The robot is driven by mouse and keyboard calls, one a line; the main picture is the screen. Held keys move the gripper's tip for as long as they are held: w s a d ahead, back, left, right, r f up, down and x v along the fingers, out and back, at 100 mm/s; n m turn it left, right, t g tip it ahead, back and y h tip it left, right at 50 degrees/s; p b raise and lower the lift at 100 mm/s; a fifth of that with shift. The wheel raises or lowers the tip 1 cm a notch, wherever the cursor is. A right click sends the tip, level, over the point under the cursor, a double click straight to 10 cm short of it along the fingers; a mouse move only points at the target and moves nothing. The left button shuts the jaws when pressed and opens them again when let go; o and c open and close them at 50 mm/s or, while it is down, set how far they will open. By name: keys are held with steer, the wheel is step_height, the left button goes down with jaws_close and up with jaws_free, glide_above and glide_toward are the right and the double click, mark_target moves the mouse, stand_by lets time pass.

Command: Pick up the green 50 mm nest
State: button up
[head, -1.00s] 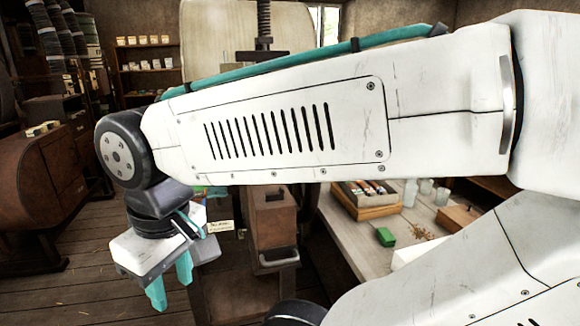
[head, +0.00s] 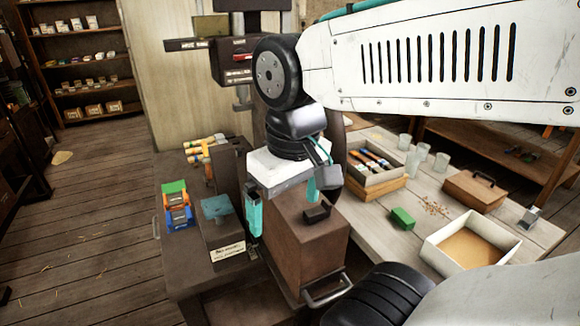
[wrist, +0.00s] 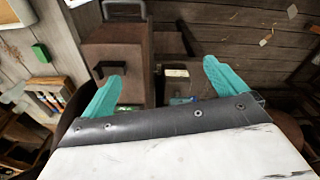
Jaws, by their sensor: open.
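A small stack or row of green, orange and blue pieces sits on the dark bench at left in the head view; its green piece (head: 174,187) is at the far end. A separate green block (head: 402,219) lies on the pale table at right, and it also shows at left in the wrist view (wrist: 42,53). I cannot read a size on either. My gripper (head: 284,217) is open and empty, its teal fingers pointing down near the brown box, between the two green things. In the wrist view my gripper (wrist: 164,80) faces the brown box and bench.
The brown box (head: 310,250) with a handle stands beneath my gripper. A labelled dark block with a teal top (head: 216,208) stands left of it. The press (head: 238,60) rises behind. An open tray (head: 470,245), a crate (head: 375,168) and glass jars (head: 420,155) occupy the table.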

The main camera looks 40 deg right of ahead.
steer(key=w+d+m, duration=0.1)
steer(key=w+d, duration=0.4)
steer(key=w, duration=0.1)
steer(key=w+d+m, duration=0.1)
steer(key=w+d, duration=0.3)
steer(key=w, duration=0.2)
steer(key=w+d+m+g, duration=0.1)
steer(key=w+d, duration=0.4)
steer(key=w, duration=0.1)
steer(key=shift+w+d+f, duration=0.1)
steer(key=shift+w+d, duration=0.1)
steer(key=shift+d, duration=0.15)
step_height(320, 180, down, 7)
steer(key=shift+w+r, duration=0.1)
steer(key=c, duration=1.3)
steer(key=shift+c, duration=0.4)
steer(key=shift+r, duration=0.15)
